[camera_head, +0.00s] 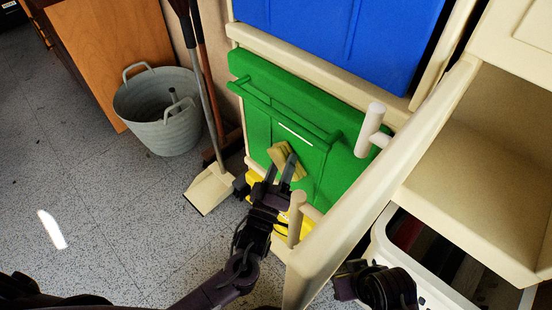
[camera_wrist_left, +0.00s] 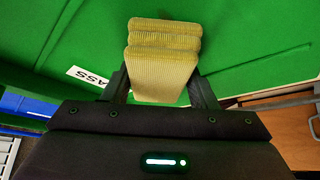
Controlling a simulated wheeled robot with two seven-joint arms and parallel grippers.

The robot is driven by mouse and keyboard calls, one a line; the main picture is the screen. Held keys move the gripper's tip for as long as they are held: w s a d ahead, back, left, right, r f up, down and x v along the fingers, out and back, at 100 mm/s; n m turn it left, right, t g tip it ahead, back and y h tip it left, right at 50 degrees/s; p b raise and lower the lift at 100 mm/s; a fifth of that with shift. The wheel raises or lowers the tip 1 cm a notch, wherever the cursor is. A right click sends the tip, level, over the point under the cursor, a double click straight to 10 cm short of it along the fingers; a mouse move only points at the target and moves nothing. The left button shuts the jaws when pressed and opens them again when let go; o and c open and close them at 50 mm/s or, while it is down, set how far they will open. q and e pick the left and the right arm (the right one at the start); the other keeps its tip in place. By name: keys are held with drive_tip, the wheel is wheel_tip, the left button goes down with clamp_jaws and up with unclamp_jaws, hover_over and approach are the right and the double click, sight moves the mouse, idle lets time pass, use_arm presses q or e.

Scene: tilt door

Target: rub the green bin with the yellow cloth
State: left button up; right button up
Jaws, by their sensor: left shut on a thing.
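The green bin (camera_head: 345,172) is set in a cream frame, with a green handle bar across its upper front. My left gripper (camera_head: 281,168) is shut on the folded yellow cloth (camera_head: 279,153) in front of the bin's face, just below the bar. In the left wrist view the ribbed cloth (camera_wrist_left: 160,72) is pinched between the two fingers, with the green bin (camera_wrist_left: 235,50) filling the background. I cannot tell whether the cloth touches the bin. My right gripper (camera_head: 352,281) shows dark and partly cut off at the bottom right; its jaw state is unclear.
A blue bin (camera_head: 340,35) sits above and a yellow one (camera_head: 255,190) below. Cream posts and knobs (camera_head: 370,128) stand close on the right. A grey tub (camera_head: 158,110), a dustpan (camera_head: 209,188) and a wooden cabinet are at the left.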

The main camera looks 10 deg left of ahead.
sight(301, 161)
use_arm(q)
drive_tip(key=shift+s+d, duration=0.55)
drive_tip(key=shift+d, duration=0.4)
drive_tip(key=shift+s+d, duration=0.5)
drive_tip(key=shift+d, duration=0.4)
drive_tip(key=shift+s, duration=0.1)
drive_tip(key=shift+w+a+r+p, duration=0.1)
drive_tip(key=shift+w+a, duration=0.6)
drive_tip(key=shift+a, duration=0.3)
drive_tip(key=shift+w+a+f+p, duration=0.1)
drive_tip(key=shift+w+a, duration=0.6)
drive_tip(key=shift+a, duration=0.3)
drive_tip(key=shift+w+a+r+p, duration=0.1)
drive_tip(key=shift+w+a, duration=0.6)
drive_tip(key=shift+a, duration=0.3)
